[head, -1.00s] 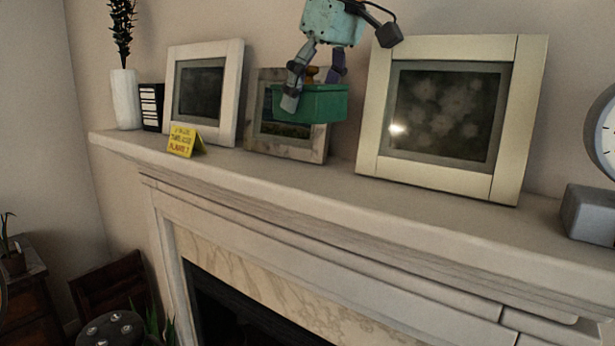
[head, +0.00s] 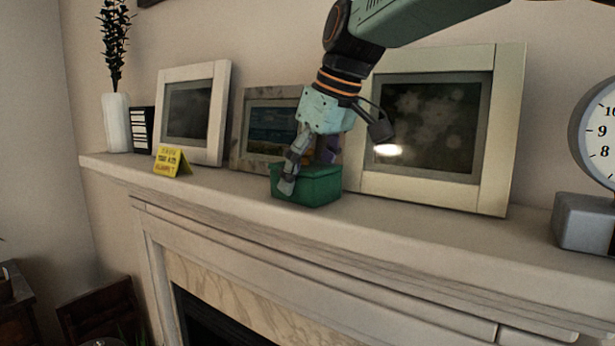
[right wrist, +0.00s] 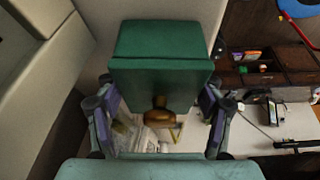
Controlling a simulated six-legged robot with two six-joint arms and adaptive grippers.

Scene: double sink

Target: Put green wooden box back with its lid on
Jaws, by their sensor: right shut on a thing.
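The green wooden box (head: 318,187) is at the mantel shelf, in front of the gap between the small weathered frame and the large cream frame. It looks upright, at or just above the shelf; contact underneath is unclear. My right gripper (head: 306,176) comes down from above, shut on the box, with one finger across its near left side and the other behind. In the right wrist view, the box (right wrist: 160,42) sits between the fingers (right wrist: 160,118). A brass-coloured knob (right wrist: 160,112) shows on its lid face (right wrist: 160,80). My left gripper is not in view.
The mantel shelf (head: 420,228) is clear in front. The large cream frame (head: 497,150) stands right of the box, the weathered frame (head: 237,148) behind left. A yellow sign (head: 171,161), white frame (head: 220,110) and white vase (head: 116,122) stand left; a grey dial scale (head: 583,222) stands right.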

